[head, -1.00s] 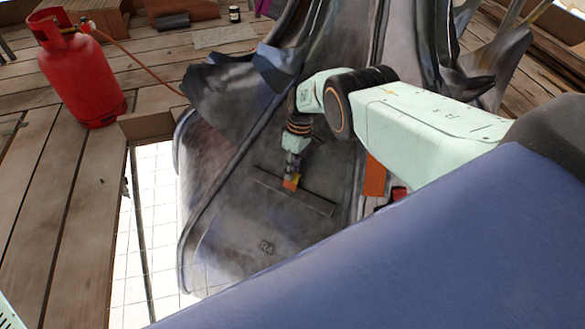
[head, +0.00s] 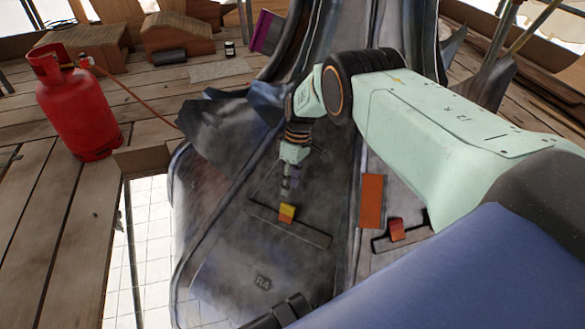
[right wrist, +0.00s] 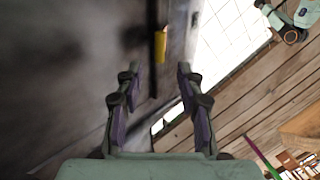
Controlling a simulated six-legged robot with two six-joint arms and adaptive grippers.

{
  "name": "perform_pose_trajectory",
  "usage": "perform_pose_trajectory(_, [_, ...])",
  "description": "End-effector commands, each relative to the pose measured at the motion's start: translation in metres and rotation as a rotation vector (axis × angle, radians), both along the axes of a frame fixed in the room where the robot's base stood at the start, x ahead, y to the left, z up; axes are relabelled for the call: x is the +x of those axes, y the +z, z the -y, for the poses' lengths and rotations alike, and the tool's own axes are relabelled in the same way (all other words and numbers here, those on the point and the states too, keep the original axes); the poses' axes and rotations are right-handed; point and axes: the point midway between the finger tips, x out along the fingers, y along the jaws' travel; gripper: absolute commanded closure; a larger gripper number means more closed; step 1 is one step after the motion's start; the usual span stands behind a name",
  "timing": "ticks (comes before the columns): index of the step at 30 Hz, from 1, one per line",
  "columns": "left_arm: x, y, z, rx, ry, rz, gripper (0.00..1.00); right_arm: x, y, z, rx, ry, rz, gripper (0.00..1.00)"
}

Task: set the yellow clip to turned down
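The yellow clip (head: 287,210) sits on a dark bar (head: 310,234) across the grey metal panel (head: 225,255), with an orange part at its lower edge. I cannot tell whether it is turned up or down. In the right wrist view the clip (right wrist: 160,47) shows as a small yellow piece beyond the fingertips. My right gripper (head: 289,188) is just above the clip in the head view, with a small gap between them. In the right wrist view its fingers (right wrist: 158,85) are apart with nothing between them. My left gripper is not in view.
An orange strip (head: 372,202) and an orange-red clip (head: 397,229) on another bar are to the right. A torn, bent metal flap (head: 225,125) rises above the panel. A red gas cylinder (head: 77,110) with a hose stands on the planks at left. An opening (head: 150,240) lies left of the panel.

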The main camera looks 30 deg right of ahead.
Motion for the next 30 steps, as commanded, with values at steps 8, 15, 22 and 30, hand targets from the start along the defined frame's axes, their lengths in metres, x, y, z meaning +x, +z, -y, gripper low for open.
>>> perform_pose_trajectory(8, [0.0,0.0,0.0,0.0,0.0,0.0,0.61,0.006,0.04,0.009,0.0,0.0,0.0,0.63])
perform_pose_trajectory(15, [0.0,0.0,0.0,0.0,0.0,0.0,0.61,0.006,0.047,0.011,0.0,0.0,0.0,0.63])
perform_pose_trajectory(22, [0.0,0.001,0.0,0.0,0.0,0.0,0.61,0.005,0.046,0.011,0.001,0.0,-0.003,0.69])
perform_pose_trajectory(30, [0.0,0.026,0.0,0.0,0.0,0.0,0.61,-0.07,-0.003,-0.028,0.006,0.065,-0.179,0.91])
